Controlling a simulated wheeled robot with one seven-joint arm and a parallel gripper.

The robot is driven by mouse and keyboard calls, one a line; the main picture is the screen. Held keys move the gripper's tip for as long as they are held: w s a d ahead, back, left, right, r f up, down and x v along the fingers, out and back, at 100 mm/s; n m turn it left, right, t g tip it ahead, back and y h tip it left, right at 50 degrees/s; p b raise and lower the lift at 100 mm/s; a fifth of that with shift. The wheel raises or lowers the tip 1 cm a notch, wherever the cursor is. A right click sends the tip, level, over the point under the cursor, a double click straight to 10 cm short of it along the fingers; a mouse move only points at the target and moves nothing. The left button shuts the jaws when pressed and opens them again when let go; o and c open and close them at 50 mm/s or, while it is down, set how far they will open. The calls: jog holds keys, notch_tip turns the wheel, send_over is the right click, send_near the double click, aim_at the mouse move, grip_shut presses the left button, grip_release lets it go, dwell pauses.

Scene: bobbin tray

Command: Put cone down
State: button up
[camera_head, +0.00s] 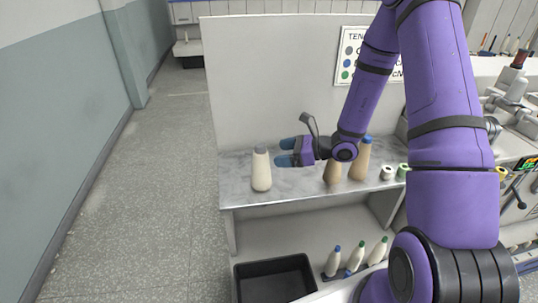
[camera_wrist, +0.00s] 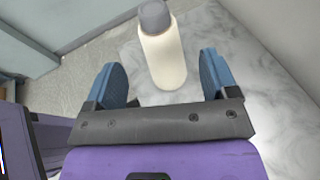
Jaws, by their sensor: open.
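A cream cone with a grey tip (camera_head: 261,170) stands upright on the left part of the marble-look tabletop (camera_head: 235,192). My gripper (camera_head: 283,152) is open, its blue fingertips just to the right of the cone in the head view and apart from it. In the wrist view the cone (camera_wrist: 163,55) stands beyond and between the two spread blue fingers (camera_wrist: 160,80), with nothing held between them.
Tan cones with blue tips (camera_head: 360,160) stand right of my gripper, beside small spools (camera_head: 387,173). A sign hangs on the back panel (camera_head: 270,80). Below are a black bin (camera_head: 275,282) and several white cones (camera_head: 357,255). The tabletop's front left is clear.

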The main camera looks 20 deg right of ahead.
jog(key=s+a+r+n+g+h, duration=0.15)
jog(key=s+r+n+g, duration=0.25)
jog(key=s+r+n, duration=0.4)
jog(key=s+a+r+n+g+h, duration=0.1)
jog(key=s+a+r+n+g, duration=0.15)
jog(key=s+r+n, duration=0.45)
jog(key=s+d+r+n+t+h, duration=0.3)
jog(key=s+d+r+n+h, duration=0.2)
jog(key=s+r+n+h, duration=0.4)
jog(key=shift+s+d+r+n+h, duration=0.2)
jog(key=shift+s+r+n+h, duration=0.2)
jog(key=shift+s+r, duration=2.45)
jog(key=shift+w+r+t, duration=0.25)
jog(key=shift+w+r, duration=0.05)
jog(key=shift+w, duration=0.05)
